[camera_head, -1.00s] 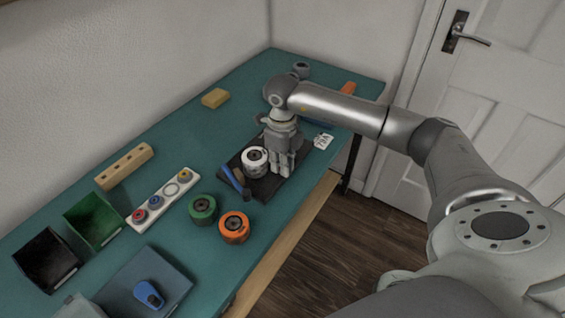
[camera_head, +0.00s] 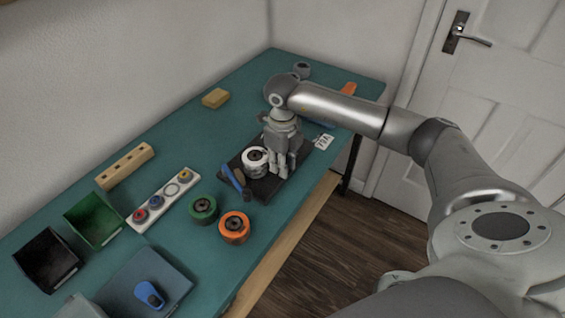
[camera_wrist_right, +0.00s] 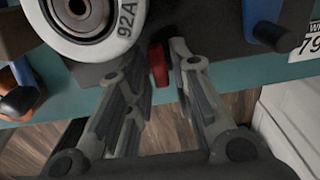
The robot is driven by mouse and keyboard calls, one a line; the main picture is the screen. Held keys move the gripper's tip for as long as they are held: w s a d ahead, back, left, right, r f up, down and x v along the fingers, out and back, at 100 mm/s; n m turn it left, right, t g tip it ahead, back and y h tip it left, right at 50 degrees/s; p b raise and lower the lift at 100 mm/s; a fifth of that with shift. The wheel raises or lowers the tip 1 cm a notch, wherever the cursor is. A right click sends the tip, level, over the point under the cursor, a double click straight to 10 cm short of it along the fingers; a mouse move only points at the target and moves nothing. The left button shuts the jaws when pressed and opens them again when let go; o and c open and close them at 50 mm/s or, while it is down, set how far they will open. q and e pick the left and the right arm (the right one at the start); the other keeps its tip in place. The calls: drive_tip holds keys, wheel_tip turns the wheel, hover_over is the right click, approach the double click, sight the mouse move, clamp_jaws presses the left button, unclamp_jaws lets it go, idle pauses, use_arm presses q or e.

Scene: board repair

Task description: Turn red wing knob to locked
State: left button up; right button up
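The red wing knob (camera_wrist_right: 158,64) shows in the right wrist view as a small upright red tab at the edge of a dark block, beside a white wheel marked 92A (camera_wrist_right: 128,28). My right gripper (camera_wrist_right: 150,62) is open, with one finger on each side of the knob and gaps visible. In the head view my right gripper (camera_head: 283,172) points down at the right of the white wheel (camera_head: 254,158) on the dark base (camera_head: 264,188). The knob is hidden there. My left gripper is not in view.
A blue-handled part (camera_head: 234,178) lies left of the white wheel. Green (camera_head: 204,208) and orange (camera_head: 235,226) wheels stand nearer. A white strip (camera_head: 152,208) with coloured pieces, a green bin (camera_head: 96,217) and a black bin (camera_head: 47,257) are at left.

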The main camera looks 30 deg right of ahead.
drive_tip(key=shift+r, duration=0.1)
wheel_tip(320, 180, up, 12)
idle(0.5)
idle(0.5)
